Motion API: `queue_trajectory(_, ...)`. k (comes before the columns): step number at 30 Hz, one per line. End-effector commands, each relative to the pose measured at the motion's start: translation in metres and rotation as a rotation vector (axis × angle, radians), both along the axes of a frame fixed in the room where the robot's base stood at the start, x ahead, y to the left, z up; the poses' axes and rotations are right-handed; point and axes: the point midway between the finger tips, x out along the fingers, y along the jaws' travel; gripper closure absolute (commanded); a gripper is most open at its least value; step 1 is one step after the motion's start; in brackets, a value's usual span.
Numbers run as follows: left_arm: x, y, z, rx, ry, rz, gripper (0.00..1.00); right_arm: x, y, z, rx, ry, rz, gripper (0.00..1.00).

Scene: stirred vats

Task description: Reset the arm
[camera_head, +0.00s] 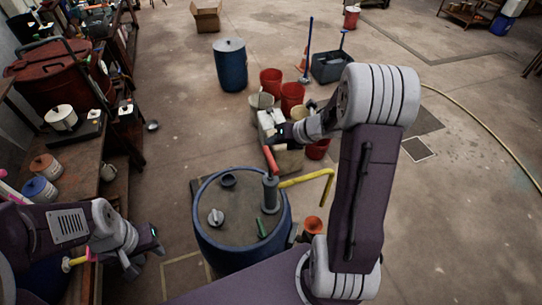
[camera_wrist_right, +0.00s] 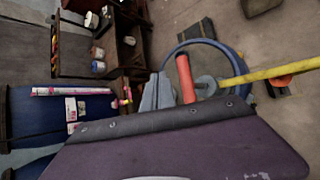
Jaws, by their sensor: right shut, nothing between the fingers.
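My right arm rises from the bottom right in the head view and bends left at its elbow. Its gripper (camera_head: 272,132) is shut and empty, in front of pale containers and above the far side of the blue drum (camera_head: 212,244). A hand pump with a red handle (camera_head: 271,160) and a yellow spout (camera_head: 308,180) stands on the drum lid. The handle also shows in the right wrist view (camera_wrist_right: 185,78). My left gripper (camera_head: 140,268) is low, left of the drum; its fingers are too unclear to judge.
A cluttered wooden bench (camera_head: 78,160) with paint cans lines the left side. A yellow hose (camera_head: 480,120) lies on the floor at right, which is mostly clear.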

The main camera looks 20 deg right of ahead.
Motion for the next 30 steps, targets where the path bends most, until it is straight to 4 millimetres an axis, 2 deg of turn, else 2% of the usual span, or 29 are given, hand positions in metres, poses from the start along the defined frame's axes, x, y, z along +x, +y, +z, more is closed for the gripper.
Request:
queue_trajectory(8,0.000,0.000,-0.003,0.000,0.000,0.000,0.64,0.000,0.002,-0.003,0.000,0.000,0.004,1.00)
queue_trajectory(11,0.000,0.000,-0.026,0.000,0.000,0.000,0.64,0.004,0.021,-0.020,-0.007,-0.014,0.051,1.00)
queue_trajectory(14,0.000,0.000,-0.067,0.000,0.000,0.000,0.64,0.006,0.063,-0.039,-0.011,-0.058,0.132,1.00)
queue_trajectory(15,0.000,0.000,-0.084,0.000,0.000,0.000,0.64,0.008,0.081,-0.046,0.008,-0.077,0.121,1.00)
queue_trajectory(16,0.000,0.000,-0.097,0.000,0.000,0.000,0.64,0.011,0.090,-0.050,0.026,-0.086,0.081,1.00)
queue_trajectory(18,0.000,0.000,-0.120,0.000,0.001,0.000,0.64,0.016,0.099,-0.062,0.115,-0.057,-0.118,1.00)
queue_trajectory(20,0.000,0.000,-0.136,0.000,0.001,0.000,0.64,0.013,0.096,-0.076,0.217,0.006,-0.341,1.00)
queue_trajectory(23,0.000,0.000,-0.159,0.000,0.000,0.000,0.64,-0.009,0.079,-0.111,0.432,0.165,-0.798,1.00)
queue_trajectory(26,0.000,0.000,-0.171,0.000,0.000,0.000,0.64,-0.061,0.060,-0.155,0.681,0.388,-1.373,1.00)
queue_trajectory(27,0.000,0.000,-0.171,0.000,0.000,0.000,0.64,-0.089,0.055,-0.169,0.772,0.479,-1.623,1.00)
queue_trajectory(30,0.000,0.000,-0.164,0.000,0.000,0.000,0.64,-0.152,0.054,-0.191,0.933,0.658,-2.185,1.00)
